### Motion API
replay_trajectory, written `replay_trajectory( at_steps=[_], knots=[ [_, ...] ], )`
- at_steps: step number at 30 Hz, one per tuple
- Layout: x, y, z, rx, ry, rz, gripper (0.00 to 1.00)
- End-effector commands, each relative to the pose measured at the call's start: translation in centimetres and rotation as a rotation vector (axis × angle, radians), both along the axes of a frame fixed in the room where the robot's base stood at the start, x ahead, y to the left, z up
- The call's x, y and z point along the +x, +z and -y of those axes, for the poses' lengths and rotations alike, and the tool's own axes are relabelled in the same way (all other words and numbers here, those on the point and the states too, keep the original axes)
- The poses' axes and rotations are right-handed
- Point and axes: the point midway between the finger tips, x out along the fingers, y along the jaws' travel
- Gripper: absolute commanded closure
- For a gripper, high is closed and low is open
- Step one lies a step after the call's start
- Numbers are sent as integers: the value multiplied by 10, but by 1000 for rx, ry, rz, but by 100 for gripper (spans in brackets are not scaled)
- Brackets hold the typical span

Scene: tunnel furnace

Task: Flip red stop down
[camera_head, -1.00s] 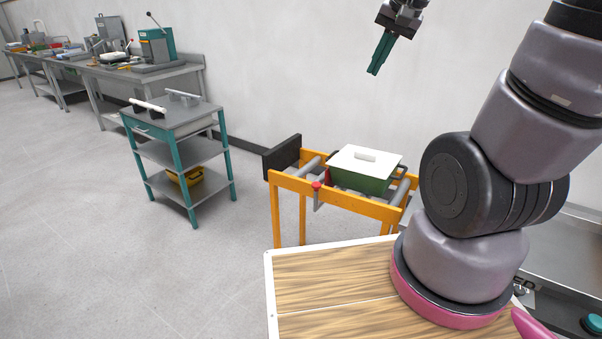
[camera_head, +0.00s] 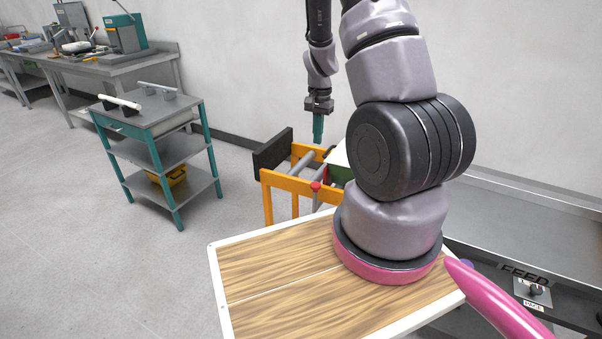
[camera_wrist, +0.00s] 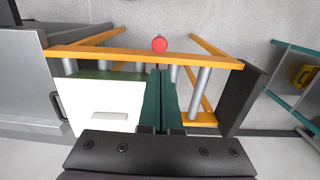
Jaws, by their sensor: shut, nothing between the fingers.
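The red stop is a red knob (camera_head: 316,186) on a short grey lever at the near rail of an orange roller stand (camera_head: 287,184). In the wrist view the red knob (camera_wrist: 159,44) shows just beyond the fingertips, by the orange rail. My gripper (camera_head: 318,141) is shut and empty. It points down above the stand, higher than the knob and apart from it. In the wrist view the green fingers (camera_wrist: 160,73) lie together, and they hide part of the rollers. How far the lever is tilted is hard to tell.
A green bin with a white lid (camera_wrist: 102,108) sits on the rollers beside my fingers; my arm hides most of it in the head view. A black end plate (camera_head: 273,154) closes the stand's left end. A teal cart (camera_head: 150,125) stands left, with clear floor between.

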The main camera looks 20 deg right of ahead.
Motion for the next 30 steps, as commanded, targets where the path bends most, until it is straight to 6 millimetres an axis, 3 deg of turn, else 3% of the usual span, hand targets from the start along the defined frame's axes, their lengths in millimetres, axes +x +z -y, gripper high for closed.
replay_trajectory(
  at_steps=[5,20,30],
  knots=[
    [-2,-20,8,-17,-14,-24,100],
    [-3,-30,9,-18,-15,-30,100],
    [-7,-94,9,-16,-16,-33,100]
  ],
)
